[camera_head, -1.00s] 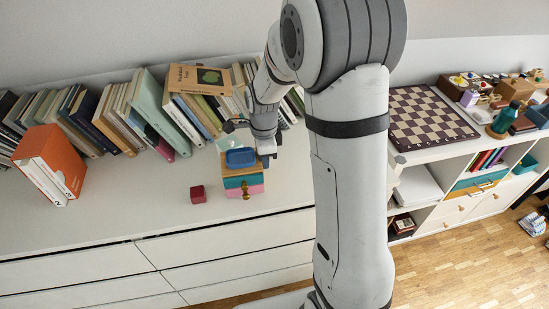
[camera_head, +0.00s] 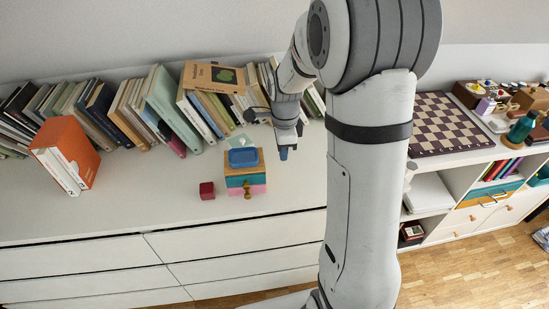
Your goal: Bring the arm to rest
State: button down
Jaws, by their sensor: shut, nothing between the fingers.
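A small box of drawers (camera_head: 233,170) with an orange-brown body, a teal front and a pink front stands on the white cabinet top. A brass knob (camera_head: 247,192) shows at its front; I cannot tell how far any drawer is out. A blue tray-like piece (camera_head: 243,156) lies on top of it. My gripper (camera_head: 284,153) is just right of the box, apart from it in the picture and pointing down. It is shut and empty. My arm comes down from the upper right and hides part of the cabinet.
A dark red cube (camera_head: 207,190) lies left of the box. A row of books (camera_head: 160,100) stands behind, and an orange binder (camera_head: 66,150) at left. A chessboard (camera_head: 440,122) lies on the right shelf. The cabinet top in front is clear.

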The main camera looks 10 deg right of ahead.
notch_tip(320, 180, up, 7)
jog(key=s+a+r+n+t+p, duration=0.1)
jog(key=s+r+n, duration=0.2)
jog(key=s+n, duration=0.6)
jog(key=s+r+n+t+p, duration=0.1)
jog(key=s+r+n, duration=0.2)
jog(key=s+n, duration=0.7)
jog(key=shift+s+a+r+t, duration=0.2)
jog(key=shift+s+a+t, duration=0.15)
jog(key=shift+s, duration=0.25)
